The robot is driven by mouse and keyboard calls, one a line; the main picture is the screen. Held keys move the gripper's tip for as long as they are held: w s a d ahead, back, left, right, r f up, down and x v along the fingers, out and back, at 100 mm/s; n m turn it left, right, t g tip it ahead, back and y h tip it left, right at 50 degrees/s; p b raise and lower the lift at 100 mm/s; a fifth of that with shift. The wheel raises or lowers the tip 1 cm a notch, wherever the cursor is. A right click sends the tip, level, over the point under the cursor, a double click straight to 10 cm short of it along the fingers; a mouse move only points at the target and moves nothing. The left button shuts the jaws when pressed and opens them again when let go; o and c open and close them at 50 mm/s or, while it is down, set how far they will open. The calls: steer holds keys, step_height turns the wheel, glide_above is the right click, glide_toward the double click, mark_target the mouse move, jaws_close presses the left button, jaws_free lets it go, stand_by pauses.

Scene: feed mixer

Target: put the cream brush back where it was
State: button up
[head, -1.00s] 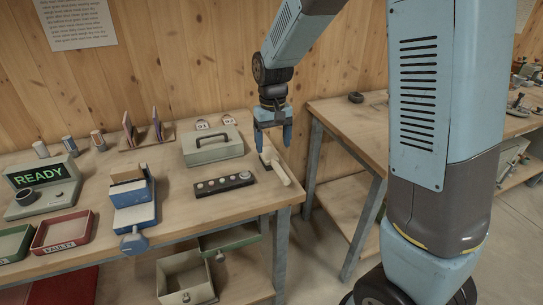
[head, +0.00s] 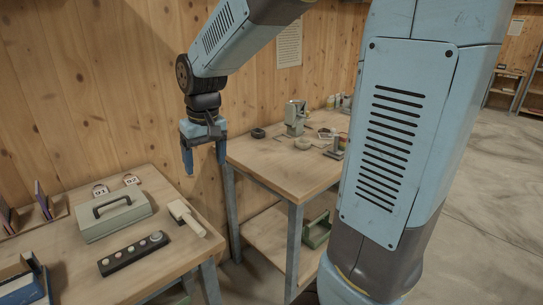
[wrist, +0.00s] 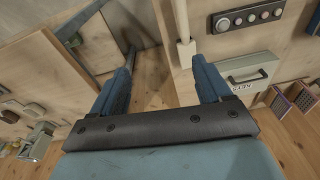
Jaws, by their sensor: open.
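The cream brush (head: 187,216) lies on the left workbench in the head view, near its right edge, beside the grey-green case. In the wrist view the brush (wrist: 186,50) shows at the top, just right of the middle, beyond the right finger. My gripper (head: 205,160) is open and empty. It hangs in the air above and behind the brush, near the gap between the two benches, and touches nothing that I can see.
A case with a dark handle (head: 112,217) and a dark button strip (head: 133,253) sit left of the brush. The second bench (head: 275,172) stands to the right, carrying a black ring (head: 258,133) and a grey-green device (head: 295,117). A wooden wall stands behind.

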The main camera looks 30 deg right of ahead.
steer(key=s+d+r+m+t, duration=0.1)
steer(key=s+d+r+t, duration=0.1)
steer(key=s+d, duration=0.3)
steer(key=s+d+r+m+t, duration=0.1)
steer(key=s+d+r, duration=0.3)
steer(key=s, duration=0.8)
steer(key=shift+d+r+t+h, duration=0.25)
steer(key=shift+d+t, duration=0.2)
steer(key=shift+t, duration=0.25)
